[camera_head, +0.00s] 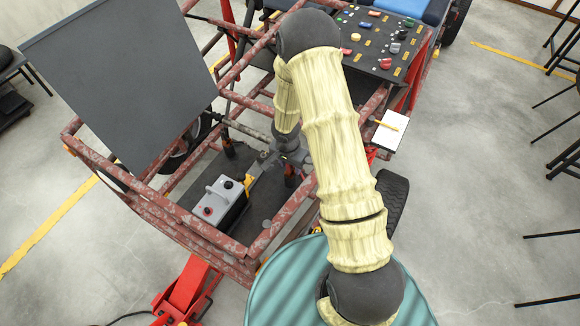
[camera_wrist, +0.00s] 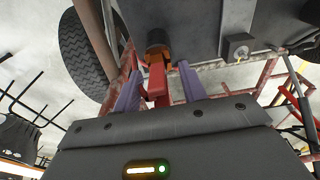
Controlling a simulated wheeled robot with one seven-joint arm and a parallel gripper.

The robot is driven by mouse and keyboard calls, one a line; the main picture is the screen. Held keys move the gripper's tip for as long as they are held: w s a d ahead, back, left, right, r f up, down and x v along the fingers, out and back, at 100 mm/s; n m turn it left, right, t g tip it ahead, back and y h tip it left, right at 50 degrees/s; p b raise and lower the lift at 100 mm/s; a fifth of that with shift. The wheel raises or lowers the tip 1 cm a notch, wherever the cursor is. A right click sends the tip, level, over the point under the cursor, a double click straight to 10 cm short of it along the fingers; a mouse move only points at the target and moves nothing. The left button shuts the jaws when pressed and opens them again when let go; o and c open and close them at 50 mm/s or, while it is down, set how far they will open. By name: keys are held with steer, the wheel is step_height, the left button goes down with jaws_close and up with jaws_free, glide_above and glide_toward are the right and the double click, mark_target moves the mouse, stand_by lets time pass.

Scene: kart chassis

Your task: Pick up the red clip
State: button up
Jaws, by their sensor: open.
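The red clip (camera_wrist: 157,78) shows in the wrist view between the two purple fingers of my gripper (camera_wrist: 161,71). It stands beside a dark cylinder with an orange band (camera_wrist: 158,50). My gripper is open, with one finger on each side of the clip and a visible gap to each. In the head view my gripper (camera_head: 287,157) is low inside the kart frame, and my arm covers part of it. I cannot make out the clip clearly there.
A grey battery box (camera_head: 215,200) with red and black knobs sits on the kart floor, left of my gripper. Rusty red frame tubes (camera_head: 285,215) surround the space closely. A dark panel (camera_head: 120,75) leans at the left. A black tire (camera_head: 392,200) is at the right.

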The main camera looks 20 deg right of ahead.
stand_by(0.5)
jaws_close()
step_height(320, 180, up, 10)
stand_by(0.6)
stand_by(0.4)
